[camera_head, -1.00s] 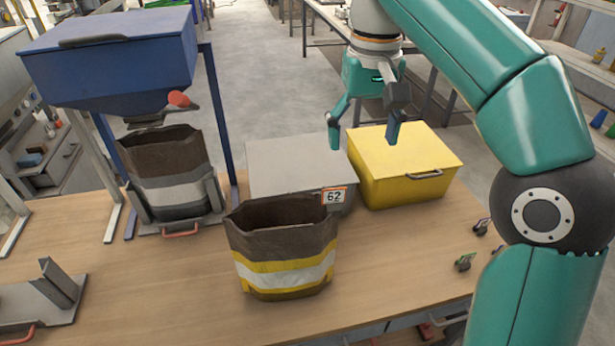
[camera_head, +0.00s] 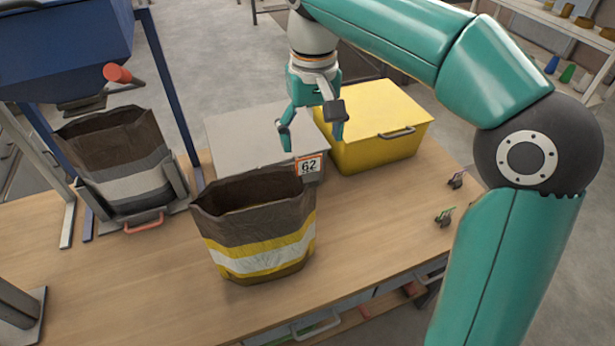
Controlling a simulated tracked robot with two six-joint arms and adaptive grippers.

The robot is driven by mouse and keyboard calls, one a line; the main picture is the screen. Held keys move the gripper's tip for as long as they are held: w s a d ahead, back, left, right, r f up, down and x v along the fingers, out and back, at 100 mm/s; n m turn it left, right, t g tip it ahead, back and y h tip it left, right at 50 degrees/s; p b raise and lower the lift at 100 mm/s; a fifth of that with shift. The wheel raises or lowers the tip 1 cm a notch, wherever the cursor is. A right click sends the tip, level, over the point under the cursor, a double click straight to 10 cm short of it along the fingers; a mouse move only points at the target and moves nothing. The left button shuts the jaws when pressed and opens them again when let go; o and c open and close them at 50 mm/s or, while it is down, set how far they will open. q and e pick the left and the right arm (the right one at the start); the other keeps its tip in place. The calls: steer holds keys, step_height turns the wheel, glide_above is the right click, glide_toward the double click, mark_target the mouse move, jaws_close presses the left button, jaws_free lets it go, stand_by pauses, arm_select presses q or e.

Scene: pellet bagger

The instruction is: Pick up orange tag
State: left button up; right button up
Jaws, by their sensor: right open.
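The orange-bordered tag (camera_head: 309,165) with a black 62 on white stands upright at the front right corner of the grey box, just behind the striped bag's rim. A small grey part shows under it. My right gripper (camera_head: 312,138) is open and empty, pointing down. It appears above and slightly behind the tag, over the gap between the grey and yellow boxes, with its fingers on either side of the tag in the picture. I cannot tell the exact depth between them. My left gripper is out of view.
The brown bag with yellow and white stripes (camera_head: 262,240) stands open close to the tag. The lidded grey box (camera_head: 255,140) and yellow box (camera_head: 375,115) stand behind. Another bag (camera_head: 125,165) sits under the blue hopper (camera_head: 62,45). Small clips (camera_head: 445,216) lie right; front table is clear.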

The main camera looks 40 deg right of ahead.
mark_target(308, 159)
steer(key=shift+w+a+f, duration=0.1)
steer(key=shift+a+f, duration=0.1)
steer(key=shift+f, duration=1.25)
steer(key=shift+a+f, duration=0.15)
steer(key=shift+f, duration=1.3)
steer(key=c, duration=1.2)
steer(key=shift+r, duration=0.15)
